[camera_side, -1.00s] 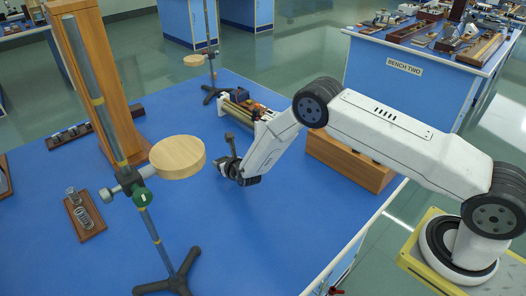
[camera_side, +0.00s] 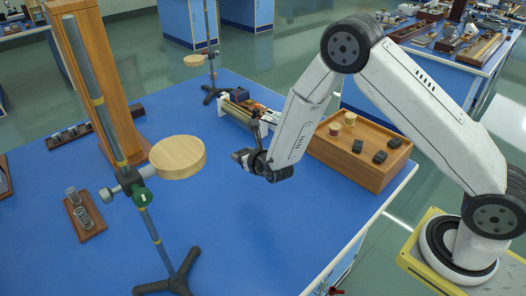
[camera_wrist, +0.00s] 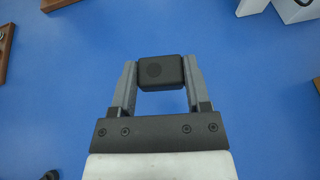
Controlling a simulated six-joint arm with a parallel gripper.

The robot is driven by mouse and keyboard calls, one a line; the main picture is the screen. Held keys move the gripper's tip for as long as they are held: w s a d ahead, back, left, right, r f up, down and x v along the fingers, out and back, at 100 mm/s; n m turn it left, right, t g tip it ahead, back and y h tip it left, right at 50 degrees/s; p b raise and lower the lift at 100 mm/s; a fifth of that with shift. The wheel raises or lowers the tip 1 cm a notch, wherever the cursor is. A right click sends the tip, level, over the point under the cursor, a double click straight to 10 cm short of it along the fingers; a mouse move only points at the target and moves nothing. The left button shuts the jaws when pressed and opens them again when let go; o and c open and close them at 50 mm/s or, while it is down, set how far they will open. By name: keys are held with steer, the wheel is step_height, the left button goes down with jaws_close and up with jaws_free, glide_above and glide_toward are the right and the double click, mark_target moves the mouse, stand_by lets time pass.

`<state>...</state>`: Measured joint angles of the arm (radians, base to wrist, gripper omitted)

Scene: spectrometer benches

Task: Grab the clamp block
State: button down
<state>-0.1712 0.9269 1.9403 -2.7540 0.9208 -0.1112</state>
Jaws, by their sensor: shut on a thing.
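The clamp block (camera_wrist: 160,72) is a small black block with rounded edges and a faint round mark on its face. In the wrist view it sits between the two grey fingertips of my gripper (camera_wrist: 160,78), which are shut on it from both sides. Blue bench top shows around it. In the side view my gripper (camera_side: 248,157) is over the middle of the blue bench (camera_side: 225,225), left of the wooden box. The block is small and dark against the fingers there, so its outline is hard to make out.
The wooden box (camera_side: 345,160) carries dark blocks and two round pieces on top. A stand with a round wooden disc (camera_side: 177,157) rises at left. A brass-coloured instrument (camera_side: 236,109) lies behind my gripper. The front middle of the bench is clear.

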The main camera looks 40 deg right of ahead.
steer(key=shift+d+v, duration=0.2)
steer(key=shift+v, duration=0.8)
steer(key=shift+d+v, duration=0.2)
steer(key=shift+v, duration=0.8)
